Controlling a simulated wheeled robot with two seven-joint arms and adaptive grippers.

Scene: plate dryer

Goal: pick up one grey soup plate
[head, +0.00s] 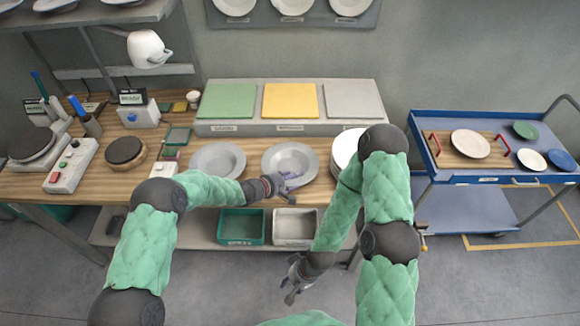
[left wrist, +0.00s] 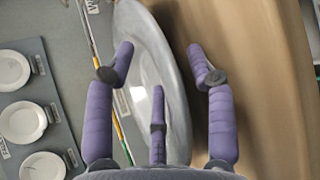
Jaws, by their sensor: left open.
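Two grey soup plates lie on the wooden bench: one at the left (head: 218,158) and one nearer the middle (head: 290,156). My left gripper (head: 290,183) is at the front rim of the middle plate. In the left wrist view this grey plate (left wrist: 150,75) stands between the spread purple fingers of my left gripper (left wrist: 163,65), with its rim running between them. The fingers are open; I cannot tell whether they touch the rim. My right gripper (head: 292,285) hangs low in front of the bench, empty, its fingers looking spread.
White plates (head: 345,148) stand right of the middle plate, partly behind my right arm. Green, yellow and grey panels (head: 290,101) lie on a raised ledge behind. Hotplates (head: 125,150) and control boxes crowd the left. Bins (head: 242,227) sit below. A blue trolley (head: 470,205) stands at right.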

